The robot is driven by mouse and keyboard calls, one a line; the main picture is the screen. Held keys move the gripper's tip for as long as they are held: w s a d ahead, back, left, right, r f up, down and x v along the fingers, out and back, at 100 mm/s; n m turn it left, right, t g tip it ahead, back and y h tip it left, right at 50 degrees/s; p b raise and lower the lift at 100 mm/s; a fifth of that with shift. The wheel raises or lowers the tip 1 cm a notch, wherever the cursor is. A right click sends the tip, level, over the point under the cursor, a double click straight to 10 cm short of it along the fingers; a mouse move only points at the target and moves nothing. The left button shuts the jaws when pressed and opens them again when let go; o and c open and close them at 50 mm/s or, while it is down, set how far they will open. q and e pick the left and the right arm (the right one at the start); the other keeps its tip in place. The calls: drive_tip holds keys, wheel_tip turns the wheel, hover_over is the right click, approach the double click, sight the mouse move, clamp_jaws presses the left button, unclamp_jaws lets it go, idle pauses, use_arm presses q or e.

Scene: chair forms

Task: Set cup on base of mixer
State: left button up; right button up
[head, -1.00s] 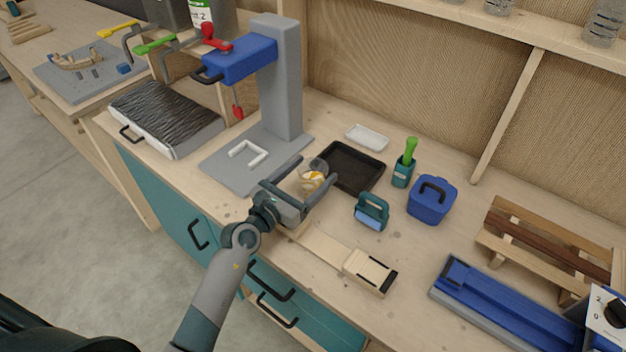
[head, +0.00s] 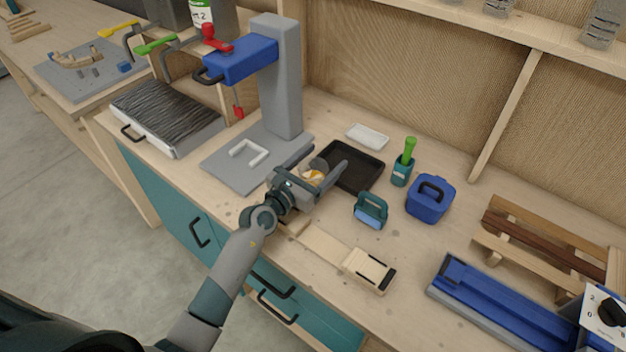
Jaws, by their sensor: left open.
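The mixer has a grey column (head: 279,85), a blue head (head: 240,59) with a black handle and a red whisk-like part hanging down. Its flat grey base (head: 232,172) carries a white U-shaped bracket (head: 248,152) and nothing else. The cup (head: 314,174), clear with orange-white contents, stands on the bench right of the base, by the black tray. My left gripper (head: 322,160) is open, with its fingers on either side of the cup; the gripper partly hides the cup, and I cannot tell whether they touch it. My right gripper is not in view.
A black tray (head: 356,168) lies just behind the cup. A white dish (head: 368,136), a teal holder (head: 402,171), a teal-handled tool (head: 370,211) and a blue lidded box (head: 431,198) stand to the right. A wooden block tool (head: 367,270) lies in front.

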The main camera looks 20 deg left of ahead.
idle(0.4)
use_arm(q)
drive_tip(key=c, duration=0.9)
drive_tip(key=shift+o, duration=0.2)
wheel_tip(320, 180, up, 10)
idle(0.4)
